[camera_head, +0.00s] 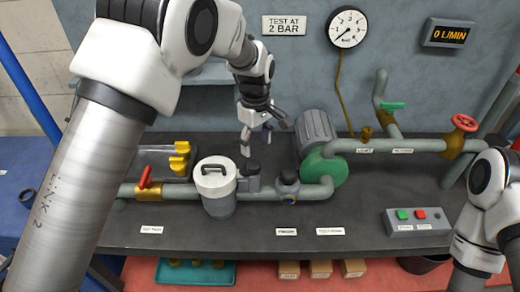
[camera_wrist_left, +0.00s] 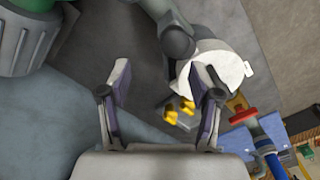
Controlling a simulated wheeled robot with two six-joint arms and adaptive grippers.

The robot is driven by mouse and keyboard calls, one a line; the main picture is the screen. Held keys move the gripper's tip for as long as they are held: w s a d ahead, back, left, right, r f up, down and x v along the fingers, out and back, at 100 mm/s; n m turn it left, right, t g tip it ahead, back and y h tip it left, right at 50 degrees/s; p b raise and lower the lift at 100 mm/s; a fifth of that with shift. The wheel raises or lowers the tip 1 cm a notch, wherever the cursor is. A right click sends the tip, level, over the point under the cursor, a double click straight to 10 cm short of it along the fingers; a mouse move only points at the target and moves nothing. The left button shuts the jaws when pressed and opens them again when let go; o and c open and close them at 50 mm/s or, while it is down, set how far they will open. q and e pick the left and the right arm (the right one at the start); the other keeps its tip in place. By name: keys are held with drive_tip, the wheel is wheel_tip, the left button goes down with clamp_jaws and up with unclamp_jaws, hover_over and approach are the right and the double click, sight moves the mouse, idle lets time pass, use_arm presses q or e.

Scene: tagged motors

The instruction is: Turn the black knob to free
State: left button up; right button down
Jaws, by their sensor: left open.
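A black knob (camera_head: 253,167) sits on a grey block beside the white-lidded pot, on the pipe line. A second dark-topped fitting (camera_head: 289,178) with a blue mark stands to its right; I cannot tell any marking on either. My left gripper (camera_head: 262,132) hangs above and behind the knob, fingers spread and empty, apart from it. In the left wrist view the open fingers (camera_wrist_left: 162,70) frame bare bench, and a dark round cap (camera_wrist_left: 177,43), which looks like the knob, lies just beyond the right finger. My right gripper is out of view; only its arm shows.
The white-lidded pot (camera_head: 215,177) and red lever (camera_head: 146,178) are left of the knob. The green pump (camera_head: 324,167) with its grey motor (camera_head: 314,129) is right. A button box (camera_head: 417,220) stands at front right. The bench front (camera_head: 220,240) is mostly clear.

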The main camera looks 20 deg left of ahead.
sight(254, 165)
use_arm(q)
drive_tip(key=s, duration=0.1)
drive_tip(key=s+f, duration=0.1)
drive_tip(key=s+p, duration=0.1)
drive_tip(key=shift+s+a+f, duration=0.1)
drive_tip(key=shift+s+f, duration=0.15)
drive_tip(key=shift+s, duration=0.15)
drive_tip(key=shift+s+f, duration=0.1)
drive_tip(key=shift+f, duration=0.65)
drive_tip(key=w+f, duration=0.2)
drive_tip(key=shift+f, duration=0.3)
drive_tip(key=shift+w+f, duration=0.15)
drive_tip(key=shift+w, duration=0.15)
drive_tip(key=shift+s, duration=0.15)
drive_tip(key=shift+s+r, duration=0.3)
drive_tip(key=shift+r, duration=0.1)
drive_tip(key=c, duration=0.5)
drive_tip(key=shift+s+r, duration=0.1)
drive_tip(key=shift+s, duration=0.1)
drive_tip(key=c, duration=0.6)
drive_tip(key=shift+w, duration=0.1)
drive_tip(key=shift+c, duration=0.3)
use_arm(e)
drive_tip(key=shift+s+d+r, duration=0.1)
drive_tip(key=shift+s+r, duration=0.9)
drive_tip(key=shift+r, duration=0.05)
